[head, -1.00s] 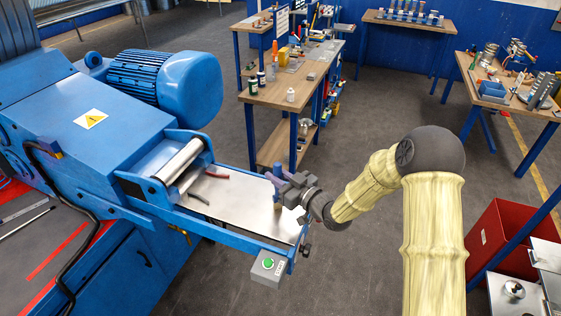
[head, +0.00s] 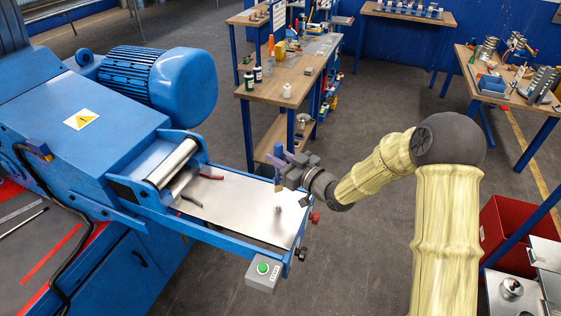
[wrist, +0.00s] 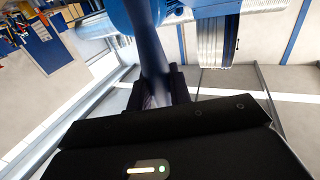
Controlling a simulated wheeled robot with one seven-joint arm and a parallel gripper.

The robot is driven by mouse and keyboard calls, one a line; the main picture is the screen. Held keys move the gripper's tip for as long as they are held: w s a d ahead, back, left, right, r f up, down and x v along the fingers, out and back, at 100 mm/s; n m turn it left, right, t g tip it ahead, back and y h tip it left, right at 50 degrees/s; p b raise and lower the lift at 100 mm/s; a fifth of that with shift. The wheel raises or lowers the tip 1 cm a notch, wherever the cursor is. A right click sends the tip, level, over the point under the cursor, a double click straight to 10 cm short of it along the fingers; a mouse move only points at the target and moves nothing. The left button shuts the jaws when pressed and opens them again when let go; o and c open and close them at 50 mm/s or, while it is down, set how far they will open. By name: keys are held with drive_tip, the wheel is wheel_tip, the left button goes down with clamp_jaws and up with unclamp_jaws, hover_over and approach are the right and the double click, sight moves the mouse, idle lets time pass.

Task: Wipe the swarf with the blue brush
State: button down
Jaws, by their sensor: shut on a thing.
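My gripper (head: 284,167) is shut on the blue brush (head: 279,154) above the right end of a bare metal tray (head: 235,200). In the wrist view the brush handle (wrist: 150,50) runs up from between my dark fingers (wrist: 157,90).
Red-handled pliers (head: 210,177) lie on the tray near the roller (head: 172,163). Blue rails edge the tray. A grey box with a green button (head: 263,270) hangs at its front. A wooden workbench (head: 290,85) stands behind.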

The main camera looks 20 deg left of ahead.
sight(279, 146)
drive_tip(key=shift+a+r+p, duration=0.1)
drive_tip(key=shift+r+p, duration=0.25)
drive_tip(key=shift+r, duration=0.6)
drive_tip(key=shift+r+p, duration=0.3)
drive_tip(key=shift+r, duration=0.4)
drive_tip(key=shift+w+r, duration=0.1)
drive_tip(key=shift+w, duration=0.05)
